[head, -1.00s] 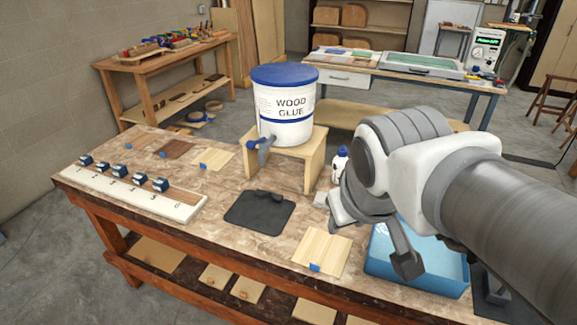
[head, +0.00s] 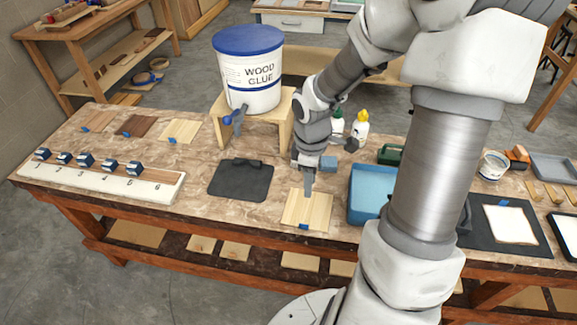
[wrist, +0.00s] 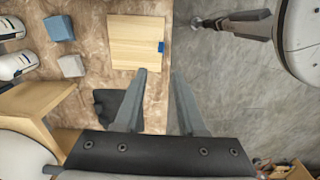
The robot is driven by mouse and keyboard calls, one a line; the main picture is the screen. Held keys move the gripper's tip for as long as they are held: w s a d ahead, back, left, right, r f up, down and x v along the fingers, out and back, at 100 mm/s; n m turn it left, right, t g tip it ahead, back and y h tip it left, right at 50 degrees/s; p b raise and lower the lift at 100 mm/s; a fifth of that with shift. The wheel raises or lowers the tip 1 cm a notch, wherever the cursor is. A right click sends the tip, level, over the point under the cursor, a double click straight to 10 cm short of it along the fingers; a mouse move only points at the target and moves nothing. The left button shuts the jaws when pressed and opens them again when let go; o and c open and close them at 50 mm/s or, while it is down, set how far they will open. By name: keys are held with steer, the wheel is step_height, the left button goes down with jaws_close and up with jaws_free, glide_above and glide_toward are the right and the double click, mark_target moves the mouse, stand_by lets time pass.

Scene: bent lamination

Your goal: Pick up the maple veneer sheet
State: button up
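A pale wood sheet (head: 296,212), which looks like the maple veneer, lies flat near the bench's front edge with blue tape on its front edge. It also shows in the wrist view (wrist: 136,40), with its tape at the right edge. My gripper (head: 309,193) points down over this sheet in the head view and covers part of it. In the wrist view my gripper (wrist: 158,72) is open, with nothing between its fingers. Its fingertips show below the sheet's lower right corner there. I cannot tell the exact height above the sheet.
A black mat (head: 241,180) lies left of the sheet, and a blue bin (head: 366,190) stands close on its right. Behind are a glue bucket (head: 250,72) on a wooden stand (head: 285,122) and bottles (head: 360,125). Another pale sheet (head: 180,131) and a brown one (head: 137,124) lie back left.

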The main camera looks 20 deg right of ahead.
mark_target(306, 224)
steer(key=shift+y, duration=0.3)
step_height(306, 224, down, 18)
steer(key=b, duration=0.5)
steer(key=shift+a+r, duration=0.1)
steer(key=shift+c, duration=0.2)
jaws_close()
stand_by(1.0)
